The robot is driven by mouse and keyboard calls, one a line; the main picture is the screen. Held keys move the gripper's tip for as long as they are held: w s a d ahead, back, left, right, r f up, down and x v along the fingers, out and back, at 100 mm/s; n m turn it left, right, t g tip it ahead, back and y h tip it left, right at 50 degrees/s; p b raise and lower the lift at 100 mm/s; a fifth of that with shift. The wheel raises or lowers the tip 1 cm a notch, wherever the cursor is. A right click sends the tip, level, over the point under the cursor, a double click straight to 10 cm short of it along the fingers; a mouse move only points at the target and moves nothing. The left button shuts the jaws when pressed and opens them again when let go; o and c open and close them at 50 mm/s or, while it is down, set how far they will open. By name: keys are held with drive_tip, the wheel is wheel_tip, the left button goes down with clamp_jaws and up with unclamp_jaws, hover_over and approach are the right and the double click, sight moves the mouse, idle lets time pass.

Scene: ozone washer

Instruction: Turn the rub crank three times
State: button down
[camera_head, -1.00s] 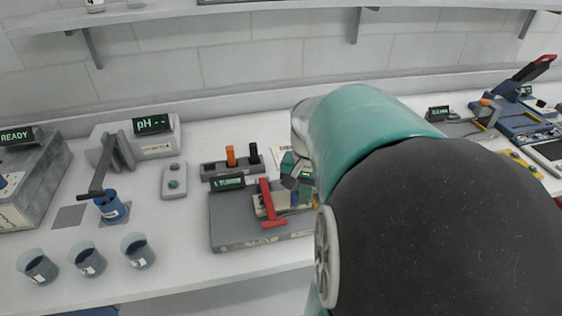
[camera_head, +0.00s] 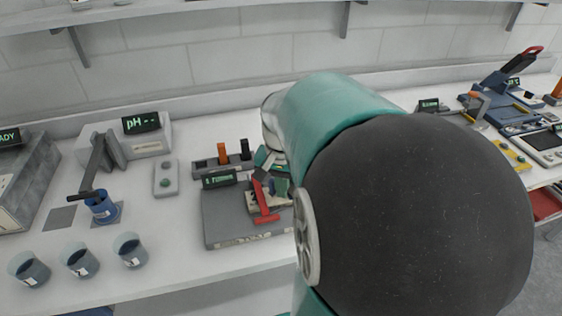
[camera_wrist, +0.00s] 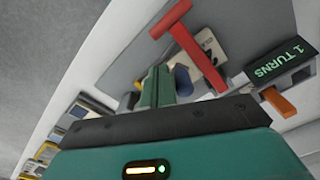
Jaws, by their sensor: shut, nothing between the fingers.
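The rub crank is a red T-shaped bar (camera_head: 264,203) on a grey rig (camera_head: 224,228), and it shows near the top of the wrist view (camera_wrist: 193,50). The rig's display (camera_wrist: 285,62) reads "1 TURNS"; it also shows in the head view (camera_head: 219,178). My gripper (camera_wrist: 158,72) has its teal fingers shut and empty, just left of and below the red bar in the wrist view. A dark blue round part (camera_wrist: 183,80) sits right beside the fingers; I cannot tell if they touch. In the head view my arm hides the rig's right part.
An orange clip (camera_head: 222,153) and a black one stand behind the rig. To the left are a blue cup (camera_head: 103,207) under a lever, a grey button box (camera_head: 165,179) and three labelled beakers. A shelf runs above. More devices stand at the right.

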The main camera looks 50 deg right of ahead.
drive_tip(key=shift+w+a, duration=0.15)
drive_tip(key=shift+w, duration=1.05)
drive_tip(key=shift+w+d, duration=0.15)
drive_tip(key=shift+w, duration=0.45)
drive_tip(key=shift+w+d, duration=0.15)
drive_tip(key=shift+w, duration=0.4)
drive_tip(key=shift+w+d, duration=0.7)
drive_tip(key=shift+w, duration=0.35)
